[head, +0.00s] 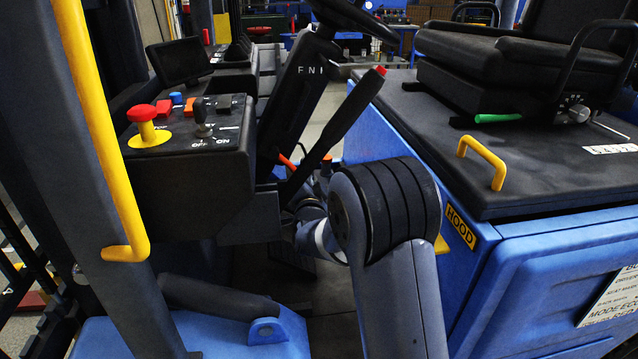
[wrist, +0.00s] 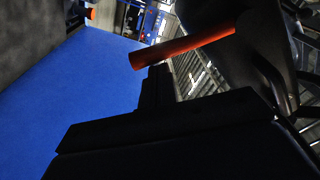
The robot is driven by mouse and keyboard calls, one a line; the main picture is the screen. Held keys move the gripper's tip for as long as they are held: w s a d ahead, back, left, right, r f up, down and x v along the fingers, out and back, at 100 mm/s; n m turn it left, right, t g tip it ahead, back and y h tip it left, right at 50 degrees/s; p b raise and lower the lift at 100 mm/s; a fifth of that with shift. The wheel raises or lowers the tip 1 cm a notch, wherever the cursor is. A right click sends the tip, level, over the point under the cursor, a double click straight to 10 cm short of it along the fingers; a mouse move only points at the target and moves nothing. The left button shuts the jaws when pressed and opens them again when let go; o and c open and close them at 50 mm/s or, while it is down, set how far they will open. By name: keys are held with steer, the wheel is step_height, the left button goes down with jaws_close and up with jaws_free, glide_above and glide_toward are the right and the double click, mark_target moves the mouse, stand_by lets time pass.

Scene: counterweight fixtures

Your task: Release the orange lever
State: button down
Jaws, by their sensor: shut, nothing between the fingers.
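The orange lever (wrist: 185,47) crosses the upper middle of the wrist view as a slanted orange-red rod. Its left end is free, and its right end meets a dark column. In the head view a short orange piece, likely the same lever (head: 287,162), shows low beside the steering column. My gripper (wrist: 157,78) is a dark shape in the wrist view, shut and empty. Its tip appears just below the lever's free end; I cannot tell whether they touch. In the head view my arm hides most of the gripper.
The steering column (head: 300,90) and a black hand lever with a red button (head: 340,125) stand close to my arm. The blue hood (head: 400,125) is at right. A control box (head: 190,170) with a red mushroom button (head: 142,113) is at left. A yellow grab bar (head: 100,130) rises at far left.

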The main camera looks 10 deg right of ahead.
steer(key=shift+a+f+m+g+b, duration=0.1)
steer(key=shift+a+f+m+b, duration=0.55)
steer(key=shift+m+b, duration=0.6)
steer(key=shift+a+f+m+g+b, duration=0.1)
steer(key=shift+a+f+m+b, duration=0.3)
steer(key=shift+a+m+b, duration=0.85)
steer(key=shift+a+f+m+g+b, duration=0.1)
steer(key=shift+a+f+m+b, duration=0.4)
steer(key=shift+b, duration=1.25)
steer(key=shift+d+m, duration=0.1)
steer(key=shift+m, duration=0.2)
steer(key=s+d+b, duration=0.1)
steer(key=s+d, duration=0.2)
steer(key=s, duration=0.8)
steer(key=shift+s+r, duration=0.15)
steer(key=shift+r, duration=0.05)
